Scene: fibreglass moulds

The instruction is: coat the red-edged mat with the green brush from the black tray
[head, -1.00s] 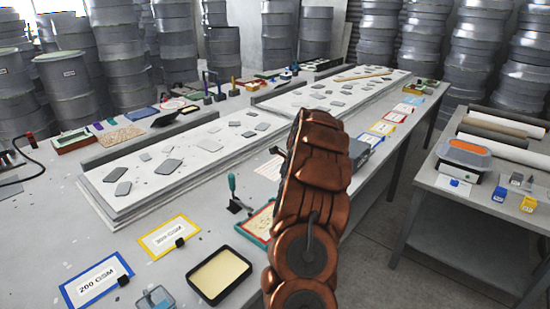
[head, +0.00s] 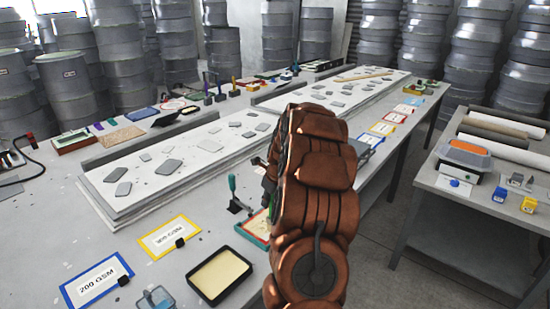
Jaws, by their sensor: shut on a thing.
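My gripper (head: 266,180) is mostly hidden behind my copper-coloured arm; a dark part of it shows at the arm's left side, above the table. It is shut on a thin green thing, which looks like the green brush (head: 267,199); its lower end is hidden. Below it, a teal-edged tray (head: 247,229) with a red inner border is largely covered by my arm. A black tray (head: 250,268) with a cream filling lies at the front. A red-edged sheet (head: 396,115) lies flat near the table's right edge. I cannot tell any coating on it.
A teal-handled tool (head: 232,186) stands on a black foot left of my arm. Blue-edged (head: 100,280) and yellow-edged (head: 168,238) cards lie at the front left. A long white board (head: 180,165) with grey pieces fills the middle. A side table (head: 480,195) stands at the right.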

